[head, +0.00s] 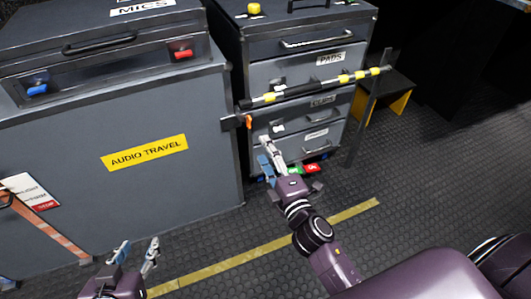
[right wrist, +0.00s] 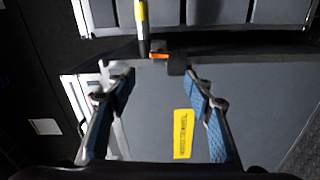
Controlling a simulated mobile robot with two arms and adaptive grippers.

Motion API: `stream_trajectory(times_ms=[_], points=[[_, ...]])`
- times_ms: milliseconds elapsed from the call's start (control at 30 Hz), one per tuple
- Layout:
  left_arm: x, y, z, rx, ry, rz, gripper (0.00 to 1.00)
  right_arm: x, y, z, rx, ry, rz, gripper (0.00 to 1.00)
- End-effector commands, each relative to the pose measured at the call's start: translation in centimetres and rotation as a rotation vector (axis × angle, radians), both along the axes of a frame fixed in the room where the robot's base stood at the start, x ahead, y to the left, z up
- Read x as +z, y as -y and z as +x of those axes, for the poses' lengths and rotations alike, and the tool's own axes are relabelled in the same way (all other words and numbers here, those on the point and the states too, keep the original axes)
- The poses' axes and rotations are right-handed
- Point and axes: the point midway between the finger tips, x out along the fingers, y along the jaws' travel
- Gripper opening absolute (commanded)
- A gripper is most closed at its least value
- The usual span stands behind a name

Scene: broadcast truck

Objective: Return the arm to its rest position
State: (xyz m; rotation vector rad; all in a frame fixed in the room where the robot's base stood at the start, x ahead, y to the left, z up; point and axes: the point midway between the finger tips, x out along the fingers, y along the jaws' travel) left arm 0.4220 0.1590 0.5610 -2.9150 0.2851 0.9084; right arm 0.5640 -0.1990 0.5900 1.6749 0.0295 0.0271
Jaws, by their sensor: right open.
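My right gripper (head: 268,154) is raised in front of the lower drawers of the grey drawer cabinet (head: 287,75). In the right wrist view its two blue-padded fingers (right wrist: 160,80) stand wide apart with nothing between them. My left gripper (head: 137,252) is low at the bottom left of the head view, in front of the large grey case (head: 120,120). Its fingers are apart and nothing shows between them. My right arm reaches forward and left from the lower right of the head view.
A bar with yellow bands (head: 310,88) crosses the cabinet's front. An orange piece (head: 249,122) hangs near its left end. Red and green items (head: 311,169) lie at the cabinet's foot. A yellow floor stripe (head: 235,262) crosses the dark floor; open floor lies to the right.

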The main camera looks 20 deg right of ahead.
Motion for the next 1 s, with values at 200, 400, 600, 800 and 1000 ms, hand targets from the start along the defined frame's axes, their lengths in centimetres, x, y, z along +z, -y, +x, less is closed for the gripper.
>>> stream_trajectory(times_ms=[200,400,600,800,1000], points=[[0.0,0.0,0.0,0.0,0.0,0.0,0.4,0.0,0.0,0.0,0.0,0.0,0.0,0.48],[0.0,0.0,0.0,0.0,0.0,0.0,0.4,0.2,0.5,-0.4,-0.023,-0.015,0.064,0.48],[0.0,0.0,0.0,0.0,0.0,0.0,0.4,-0.2,2.5,-3.6,-0.156,-0.149,0.502,0.48],[0.0,0.0,0.0,0.0,0.0,0.0,0.4,-1.7,1.4,-7.4,-0.24,-0.327,0.892,0.48],[0.0,0.0,0.0,0.0,0.0,0.0,0.4,-2.6,-1.1,-10.9,-0.285,-0.489,1.146,0.48]])
